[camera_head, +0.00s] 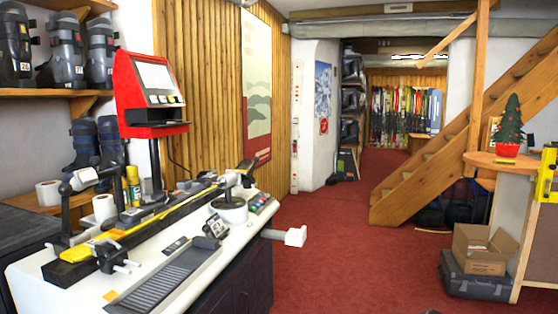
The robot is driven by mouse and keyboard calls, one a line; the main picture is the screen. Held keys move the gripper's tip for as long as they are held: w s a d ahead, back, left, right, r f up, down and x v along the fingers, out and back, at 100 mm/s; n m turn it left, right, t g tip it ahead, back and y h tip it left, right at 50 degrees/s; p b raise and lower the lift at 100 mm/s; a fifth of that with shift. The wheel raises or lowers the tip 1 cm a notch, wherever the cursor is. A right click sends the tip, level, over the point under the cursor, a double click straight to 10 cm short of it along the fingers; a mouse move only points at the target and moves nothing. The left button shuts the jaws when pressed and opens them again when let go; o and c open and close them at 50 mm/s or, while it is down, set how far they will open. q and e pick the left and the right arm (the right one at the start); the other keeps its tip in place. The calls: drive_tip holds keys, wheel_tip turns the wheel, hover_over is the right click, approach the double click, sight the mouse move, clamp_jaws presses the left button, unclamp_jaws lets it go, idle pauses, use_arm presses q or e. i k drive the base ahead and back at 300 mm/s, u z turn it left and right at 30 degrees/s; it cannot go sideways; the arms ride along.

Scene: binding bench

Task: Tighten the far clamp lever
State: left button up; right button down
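A long yellow and black ski (140,222) lies along the white-topped bench (215,262) on the left. The far clamp (232,184) stands at the ski's far end, above a round grey base; its small dark lever (246,168) sticks up at the top. The lever is too small here to tell how tight it is. A near clamp with dark handles (118,262) sits at the near end of the bench. Neither of my grippers is in view.
A red machine (148,95) stands behind the bench, with a spray can (133,185) and paper rolls (104,207) beside it. A white block (294,236) juts out from the bench's right side. The red carpet (340,255) right of the bench is clear.

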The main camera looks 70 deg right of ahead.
sight(256, 159)
drive_tip(key=z, duration=3.7)
drive_tip(key=i, duration=3.35)
drive_tip(key=u, duration=2.25)
drive_tip(key=i, duration=1.5)
drive_tip(key=z, duration=0.35)
